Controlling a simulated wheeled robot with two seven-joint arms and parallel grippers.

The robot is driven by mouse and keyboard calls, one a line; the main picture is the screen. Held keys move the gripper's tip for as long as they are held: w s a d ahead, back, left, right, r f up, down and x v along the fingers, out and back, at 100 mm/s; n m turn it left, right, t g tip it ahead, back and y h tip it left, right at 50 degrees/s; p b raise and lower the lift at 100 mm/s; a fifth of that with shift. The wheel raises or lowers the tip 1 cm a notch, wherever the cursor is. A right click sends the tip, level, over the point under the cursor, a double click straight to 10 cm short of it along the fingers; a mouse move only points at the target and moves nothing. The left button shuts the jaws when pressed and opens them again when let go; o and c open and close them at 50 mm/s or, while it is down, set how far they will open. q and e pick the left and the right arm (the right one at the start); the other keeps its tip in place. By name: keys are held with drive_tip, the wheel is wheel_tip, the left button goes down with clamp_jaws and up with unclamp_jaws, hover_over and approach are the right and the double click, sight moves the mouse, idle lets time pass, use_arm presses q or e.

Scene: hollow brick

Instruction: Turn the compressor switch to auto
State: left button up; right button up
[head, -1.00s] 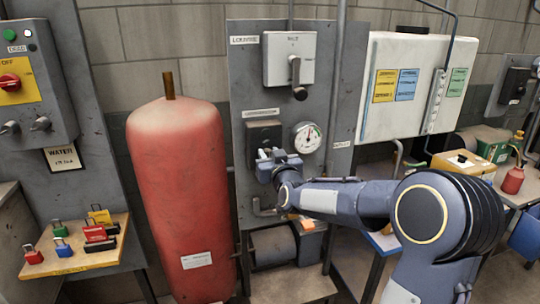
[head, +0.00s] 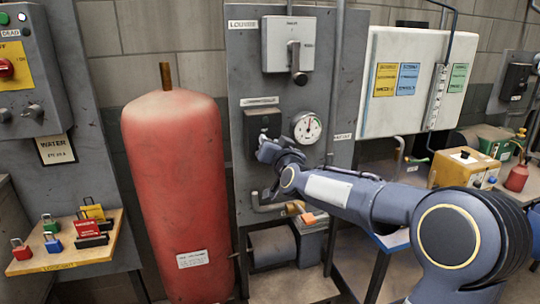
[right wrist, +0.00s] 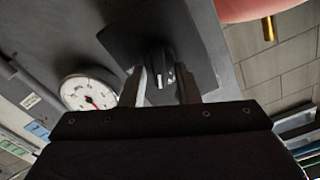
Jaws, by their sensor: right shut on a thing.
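The compressor switch is a black knob (right wrist: 158,72) on a dark square plate (right wrist: 118,38), mounted on the grey panel. In the head view its dark box (head: 262,122) shows just above my right gripper (head: 268,150). In the right wrist view my right gripper (right wrist: 160,85) has one finger on each side of the knob and is shut on it. A pale mark shows on the knob's face. Any lettering around the knob is too small to read. My left gripper is not in view.
A round gauge (head: 307,127) sits right of the switch, close to my right wrist. A lever box (head: 288,45) is above. A red tank (head: 178,190) stands to the left. A shelf with several coloured padlocks (head: 62,262) is at the lower left.

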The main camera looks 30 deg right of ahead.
drive_tip(key=shift+s+d+f+m+b, duration=0.1)
drive_tip(key=shift+f+m+b, duration=0.1)
drive_tip(key=shift+m+b, duration=1.5)
drive_tip(key=shift+w+d+f+m+b, duration=0.2)
drive_tip(key=shift+m+b, duration=0.55)
drive_tip(key=shift+m, duration=1.8)
drive_tip(key=shift+s+d+f+m+b, duration=0.1)
drive_tip(key=shift+s+f+m+b, duration=0.15)
drive_tip(key=shift+m+b, duration=1.45)
drive_tip(key=shift+m+p, duration=0.45)
drive_tip(key=shift+m, duration=0.1)
drive_tip(key=o, duration=1)
drive_tip(key=shift+c, duration=0.2)
drive_tip(key=v, duration=0.7)
drive_tip(key=shift+s, duration=0.35)
